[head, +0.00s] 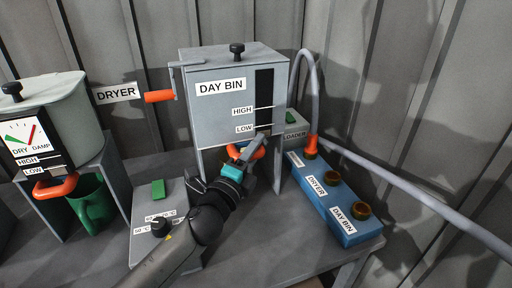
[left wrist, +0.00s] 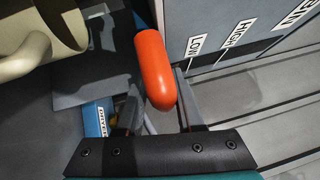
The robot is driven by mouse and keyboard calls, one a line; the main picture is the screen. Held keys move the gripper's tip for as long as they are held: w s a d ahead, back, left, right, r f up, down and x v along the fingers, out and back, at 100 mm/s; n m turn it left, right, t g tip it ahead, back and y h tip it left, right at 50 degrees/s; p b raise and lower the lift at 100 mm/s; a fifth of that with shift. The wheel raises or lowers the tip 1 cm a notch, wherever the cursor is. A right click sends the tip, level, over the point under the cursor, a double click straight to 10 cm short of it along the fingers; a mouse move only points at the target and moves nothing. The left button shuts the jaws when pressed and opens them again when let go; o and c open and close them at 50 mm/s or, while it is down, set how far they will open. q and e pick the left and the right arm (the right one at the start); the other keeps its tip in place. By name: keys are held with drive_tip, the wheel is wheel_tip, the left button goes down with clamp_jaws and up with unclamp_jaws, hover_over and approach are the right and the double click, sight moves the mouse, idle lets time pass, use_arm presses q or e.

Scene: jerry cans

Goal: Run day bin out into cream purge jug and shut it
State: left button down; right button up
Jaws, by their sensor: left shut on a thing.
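The grey day bin (head: 220,115) stands at the centre, with a dark level window marked HIGH and LOW. My left gripper (head: 254,147) is at the bin's underside, shut on an orange handle (head: 258,153). In the left wrist view that orange handle (left wrist: 154,68) sits between the two fingers, beside the bin's face. A cream jug (left wrist: 68,25) shows partly at the upper left of the left wrist view, its handle towards the left edge. In the head view the jug is hidden. Whether material is flowing cannot be seen. My right gripper is not in view.
A dryer (head: 77,115) with a green jug (head: 92,205) under it stands left. A switch box (head: 160,225) lies before the bin. A blue block (head: 325,195) with ports and a hose (head: 400,190) are right.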

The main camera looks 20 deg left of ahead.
sight(264, 153)
use_arm(q)
drive_tip(key=shift+r, duration=0.55)
drive_tip(key=shift+s+d, duration=0.2)
drive_tip(key=shift+s+d+p, duration=0.2)
drive_tip(key=shift+s+d, duration=0.25)
drive_tip(key=shift+s, duration=0.2)
drive_tip(key=shift+s+d+p, duration=0.2)
drive_tip(key=shift+s+d, duration=0.2)
drive_tip(key=shift+s, duration=0.25)
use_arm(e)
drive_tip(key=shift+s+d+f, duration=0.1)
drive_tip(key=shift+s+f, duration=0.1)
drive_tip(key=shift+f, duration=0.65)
use_arm(q)
drive_tip(key=c, duration=0.7)
unclamp_jaws()
drive_tip(key=shift+f, duration=0.1)
drive_tip(key=shift+s+f, duration=0.1)
drive_tip(key=shift+f, duration=0.1)
